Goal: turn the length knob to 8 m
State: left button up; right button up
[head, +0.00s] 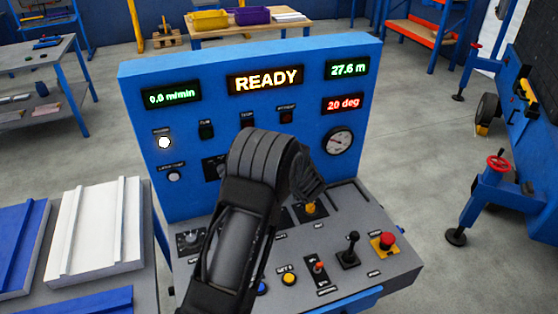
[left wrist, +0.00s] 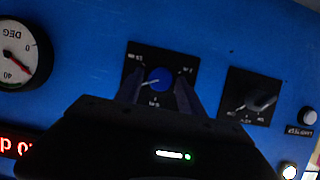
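A blue knob (left wrist: 160,77) sits on a black square plate (left wrist: 150,55) on the blue panel in the left wrist view, which is upside down. Its pale pointer aims to the left and slightly down in that picture. The scale marks are too small to read surely. My left gripper (left wrist: 159,83) has its two dark fingers apart, one on each side of the blue knob; I cannot tell whether they touch it. In the head view my left arm hides this knob and the fingertips. My right gripper is not in view.
A black knob (left wrist: 261,101) is beside it, partly visible in the head view (head: 212,168). The panel has a READY display (head: 265,81), a 27.6 m display (head: 347,68), a dial gauge (head: 338,143) and a red emergency button (head: 384,240) on the desk. A joystick (head: 349,250) stands nearby.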

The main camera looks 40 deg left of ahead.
pick_arm(q)
jog(key=shift+o, duration=0.7)
jog(key=shift+d, duration=0.15)
jog(key=b+v, duration=0.1)
jog(key=v, duration=0.6)
jog(key=shift+s+d+r+b, duration=0.2)
jog(key=shift+s+b, duration=0.05)
jog(key=shift+b, duration=0.05)
jog(key=shift+f, duration=0.1)
